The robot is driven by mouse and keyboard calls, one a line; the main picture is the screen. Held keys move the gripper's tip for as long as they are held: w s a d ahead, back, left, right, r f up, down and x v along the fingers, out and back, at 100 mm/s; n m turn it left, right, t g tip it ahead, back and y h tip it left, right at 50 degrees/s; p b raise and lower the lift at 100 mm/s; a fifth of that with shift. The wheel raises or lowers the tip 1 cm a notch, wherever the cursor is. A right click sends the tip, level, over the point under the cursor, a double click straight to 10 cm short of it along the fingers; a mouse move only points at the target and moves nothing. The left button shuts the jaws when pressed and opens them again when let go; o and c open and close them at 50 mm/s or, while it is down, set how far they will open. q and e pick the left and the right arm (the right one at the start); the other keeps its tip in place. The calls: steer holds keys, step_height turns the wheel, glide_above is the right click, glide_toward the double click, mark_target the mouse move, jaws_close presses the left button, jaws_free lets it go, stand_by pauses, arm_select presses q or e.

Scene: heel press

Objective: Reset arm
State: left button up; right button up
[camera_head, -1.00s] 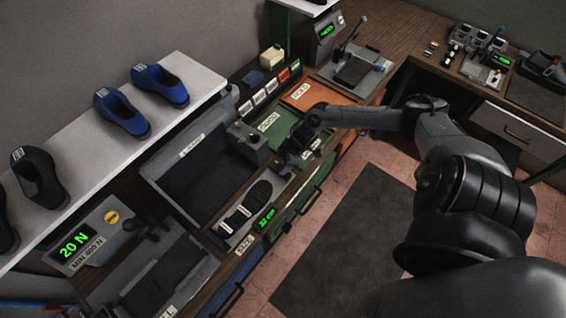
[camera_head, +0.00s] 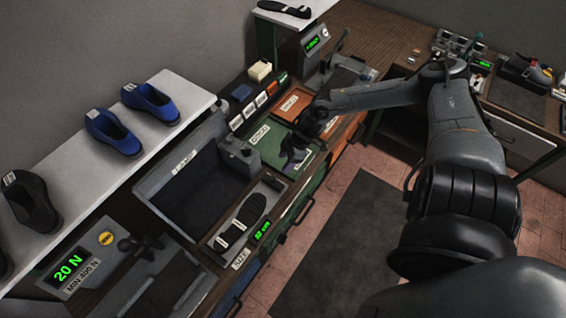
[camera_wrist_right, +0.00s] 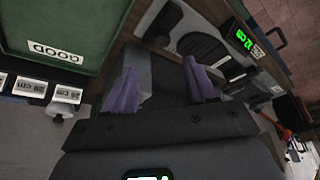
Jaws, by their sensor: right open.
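My right arm reaches in from the right, and its right gripper (camera_head: 294,158) hangs over the near end of the green tray (camera_head: 262,134). In the right wrist view the two purple fingers of the right gripper (camera_wrist_right: 160,88) stand well apart with nothing between them. A dark sole lies on the size gauge (camera_head: 213,243) with the green display, to the left of the gripper and apart from it. My left gripper is not in view.
A grey bin (camera_head: 150,186) stands left of the green tray, and an orange tray (camera_head: 302,91) lies beyond it. A white shelf (camera_head: 95,182) holds blue and black shoes. A force press with a 20 N display (camera_head: 68,268) is at lower left. Dark floor mat (camera_head: 335,235) is clear.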

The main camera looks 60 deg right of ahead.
steer(key=shift+r, duration=0.15)
steer(key=shift+s, duration=0.1)
steer(key=s+a+f+m+y+p, duration=0.1)
steer(key=s+a+f+y+p, duration=0.25)
steer(key=a, duration=0.75)
steer(key=s+a+r+m+t+y, duration=0.1)
steer(key=a+r+m+t, duration=0.15)
steer(key=a, duration=1.35)
steer(key=w+a+r+m+t+h+p, duration=0.1)
steer(key=a+r+m+h+p, duration=0.15)
steer(key=r, duration=0.35)
steer(key=w+a+r+m+t+h+p, duration=0.1)
steer(key=w+a+r+t, duration=0.15)
steer(key=r, duration=0.35)
steer(key=s+d+r+n+g+h, duration=0.2)
steer(key=s+d+g, duration=0.3)
steer(key=s, duration=0.3)
steer(key=shift+d+g+h, duration=0.25)
steer(key=shift+g+h, duration=0.25)
steer(key=shift+h, duration=0.2)
